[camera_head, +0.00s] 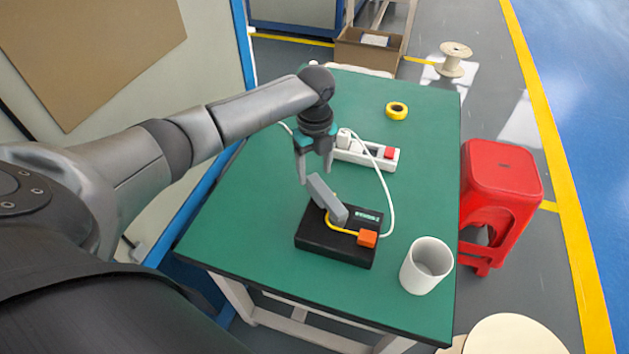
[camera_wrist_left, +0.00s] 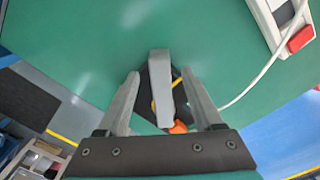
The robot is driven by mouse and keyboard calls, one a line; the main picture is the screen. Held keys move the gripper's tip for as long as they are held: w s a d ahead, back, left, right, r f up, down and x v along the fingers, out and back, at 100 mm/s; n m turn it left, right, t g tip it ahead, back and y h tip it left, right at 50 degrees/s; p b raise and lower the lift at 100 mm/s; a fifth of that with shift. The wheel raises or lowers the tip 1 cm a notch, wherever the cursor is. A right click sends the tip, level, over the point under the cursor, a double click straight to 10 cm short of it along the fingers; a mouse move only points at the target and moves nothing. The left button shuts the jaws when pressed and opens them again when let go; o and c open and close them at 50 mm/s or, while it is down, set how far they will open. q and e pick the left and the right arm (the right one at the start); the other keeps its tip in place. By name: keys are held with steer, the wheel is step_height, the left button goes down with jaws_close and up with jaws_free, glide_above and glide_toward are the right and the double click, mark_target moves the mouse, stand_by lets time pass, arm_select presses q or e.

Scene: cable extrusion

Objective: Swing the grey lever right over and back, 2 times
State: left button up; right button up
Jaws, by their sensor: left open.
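The grey lever (camera_head: 327,199) stands tilted on a black box (camera_head: 335,247) on the green table, leaning up and to the left in the head view. A yellow strip and an orange block (camera_head: 367,238) are on the box beside it. My left gripper (camera_head: 315,178) is open and points down just above the lever's upper end. In the left wrist view the lever (camera_wrist_left: 161,88) shows between the two spread fingers (camera_wrist_left: 160,95), with a gap on each side. My right gripper is not in view.
A red stool (camera_head: 502,180) stands beyond the table's right edge. The left table area is clear.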

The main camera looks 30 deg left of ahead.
mark_target(314, 179)
arm_select(q)
steer(key=shift+f+b, duration=0.3)
steer(key=shift+f, duration=1.6)
jaws_close()
